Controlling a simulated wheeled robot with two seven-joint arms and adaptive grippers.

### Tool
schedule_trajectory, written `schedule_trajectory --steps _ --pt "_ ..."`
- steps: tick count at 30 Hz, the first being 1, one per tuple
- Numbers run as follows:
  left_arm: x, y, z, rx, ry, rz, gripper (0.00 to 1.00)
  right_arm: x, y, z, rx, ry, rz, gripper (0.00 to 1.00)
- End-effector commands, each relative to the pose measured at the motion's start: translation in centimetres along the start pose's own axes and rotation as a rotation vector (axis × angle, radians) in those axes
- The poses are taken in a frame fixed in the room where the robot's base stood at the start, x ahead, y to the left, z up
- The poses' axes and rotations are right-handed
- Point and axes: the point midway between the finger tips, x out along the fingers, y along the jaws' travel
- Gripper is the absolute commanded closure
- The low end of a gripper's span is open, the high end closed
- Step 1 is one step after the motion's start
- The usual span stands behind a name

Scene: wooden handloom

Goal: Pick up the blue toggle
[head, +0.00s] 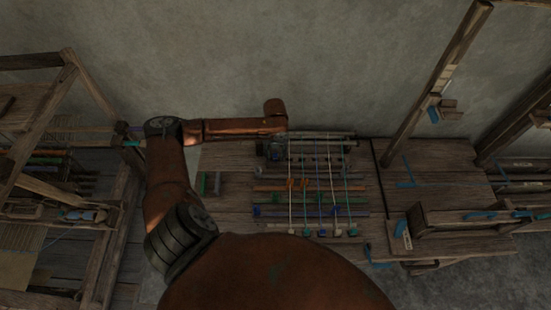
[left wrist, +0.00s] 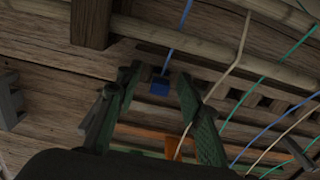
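In the left wrist view a small blue toggle (left wrist: 159,86) hangs at the end of a blue cord (left wrist: 178,40), in front of a wooden board. My left gripper (left wrist: 158,79) is open, its two green fingers apart on either side of the toggle as seen from the wrist. No finger visibly touches it, and the depth between them is hard to tell. In the head view my left gripper (head: 275,150) is small and dark at the left end of the row of cords; I cannot make out the toggle there. My right gripper is not in view.
More cords, white, green and blue (head: 318,185), run beside the gripper over several coloured bars on the wooden table (head: 228,160). An orange piece (left wrist: 160,138) lies below the toggle in the wrist view. Wooden loom frames stand left (head: 118,220) and right (head: 430,90).

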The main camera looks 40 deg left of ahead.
Motion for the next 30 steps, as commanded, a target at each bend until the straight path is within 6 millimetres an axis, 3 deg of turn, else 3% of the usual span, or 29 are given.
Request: schedule_trajectory --steps 5,20,30 --pt "-0.07 -0.05 0.06 0.001 -0.002 -0.001 0.65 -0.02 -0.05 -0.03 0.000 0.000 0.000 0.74" --pt "-0.09 -0.04 0.07 0.000 -0.002 -0.001 0.98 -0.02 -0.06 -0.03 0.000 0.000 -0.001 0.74" --pt "-0.72 -0.06 0.12 0.000 -0.003 -0.002 0.98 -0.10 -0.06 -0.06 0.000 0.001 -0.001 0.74"
